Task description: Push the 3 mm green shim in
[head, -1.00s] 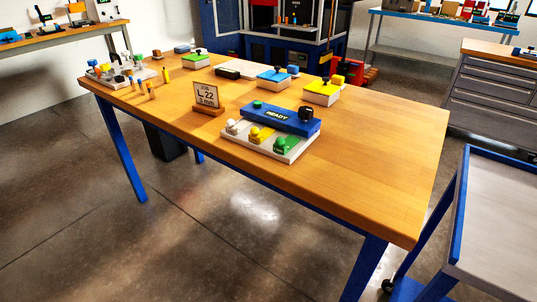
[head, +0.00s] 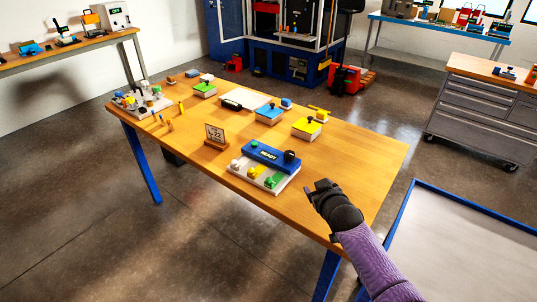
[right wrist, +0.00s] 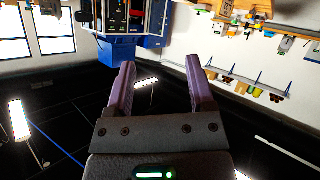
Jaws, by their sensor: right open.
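The green shim (head: 271,183) sits at the right end of the white base (head: 243,178) of the blue device (head: 266,154), which reads READY. A yellow shim (head: 255,171) and a white one (head: 234,164) sit left of it. My right gripper (head: 320,186) is over the front right of the table, to the right of the device and apart from it. In the right wrist view its two fingers (right wrist: 160,85) are spread with nothing between them. My left gripper is in neither view.
A job card (head: 214,135) stands left of the device. Yellow-topped (head: 307,127), blue-topped (head: 270,115) and green-topped (head: 204,89) blocks stand behind. The table's right end (head: 375,150) is clear. A grey-topped cart (head: 450,250) stands at the lower right.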

